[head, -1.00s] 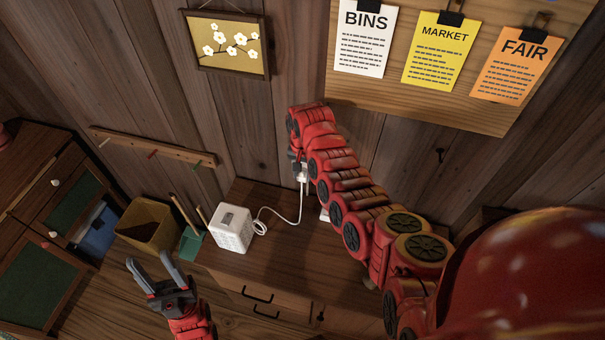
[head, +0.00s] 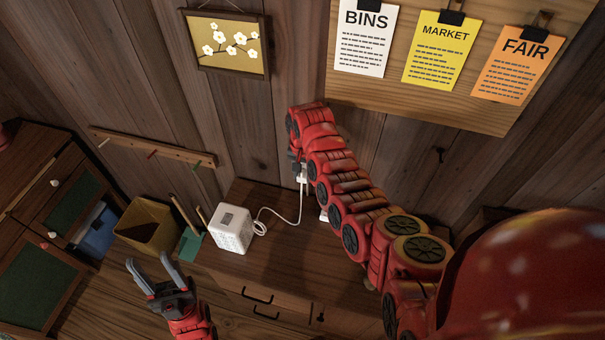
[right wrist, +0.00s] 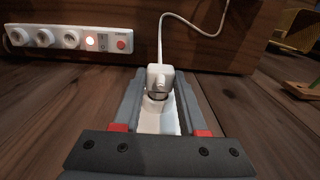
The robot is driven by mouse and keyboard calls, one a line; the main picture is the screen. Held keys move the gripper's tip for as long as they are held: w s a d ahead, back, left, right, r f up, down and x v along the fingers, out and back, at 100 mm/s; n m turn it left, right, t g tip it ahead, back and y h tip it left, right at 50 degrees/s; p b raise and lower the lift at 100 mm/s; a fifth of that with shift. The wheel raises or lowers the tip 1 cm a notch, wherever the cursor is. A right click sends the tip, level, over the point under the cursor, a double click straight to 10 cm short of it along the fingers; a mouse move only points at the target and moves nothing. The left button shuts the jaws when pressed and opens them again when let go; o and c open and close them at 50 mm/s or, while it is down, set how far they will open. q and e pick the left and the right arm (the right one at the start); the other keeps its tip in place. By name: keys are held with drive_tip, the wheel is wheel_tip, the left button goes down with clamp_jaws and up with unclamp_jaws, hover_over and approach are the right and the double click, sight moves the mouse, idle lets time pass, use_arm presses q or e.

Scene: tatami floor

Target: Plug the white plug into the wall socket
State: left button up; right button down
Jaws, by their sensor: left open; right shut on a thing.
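The white plug (right wrist: 160,77) is between the grey fingers of my right gripper (right wrist: 158,92), which is shut on it. Its white cord (head: 299,207) runs to a white box (head: 232,229) on the cabinet. In the head view my right gripper (head: 299,170) is close to the plank wall, mostly hidden by my arm. A white piece (right wrist: 158,122) shows between the fingers beside the plug; I cannot tell whether it is the wall socket, or whether the plug's prongs are in anything. My left gripper (head: 153,264) is open and empty at the lower left.
A white power strip (right wrist: 70,40) with a lit red light lies along the cabinet edge. The wooden cabinet top (head: 285,250) is partly clear. A brown bin (head: 148,225) and a green dustpan (head: 190,245) stand left of the box. A peg rail (head: 155,146) is on the wall.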

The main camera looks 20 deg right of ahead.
idle(0.7)
drive_tip(key=shift+w+d+b, duration=0.2)
drive_tip(key=shift+w+b, duration=0.15)
drive_tip(key=shift+b, duration=0.55)
drive_tip(key=shift+c, duration=1.9)
unclamp_jaws()
drive_tip(key=shift+w, duration=0.1)
